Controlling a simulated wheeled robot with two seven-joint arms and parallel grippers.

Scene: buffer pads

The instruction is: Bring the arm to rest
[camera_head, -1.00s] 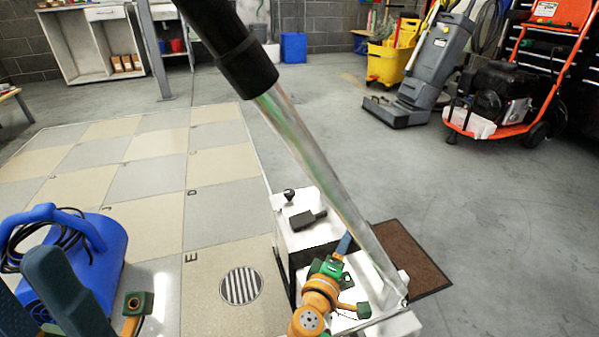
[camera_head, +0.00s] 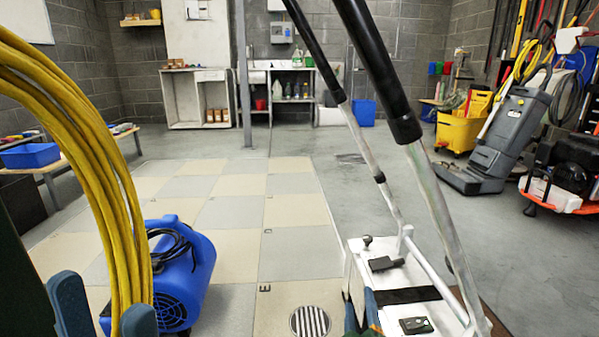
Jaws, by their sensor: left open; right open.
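My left gripper (camera_head: 103,296) is at the lower left, close to the camera, its two slate-blue fingers apart. A coil of yellow cable (camera_head: 105,165) hangs in front of or between these fingers; I cannot tell whether they touch. My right gripper (camera_head: 361,302) is at the bottom edge, with a blue finger and some green parts showing beside a white machine body (camera_head: 372,250). It is open and no held object is visible. Most of both arms is below or outside the picture.
Two long handles with black grips (camera_head: 390,90) rise across the middle right. A blue blower (camera_head: 180,272) stands on the tiled floor beside my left gripper. A floor drain (camera_head: 310,322) lies between the arms. Open floor extends towards the shelves (camera_head: 200,97).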

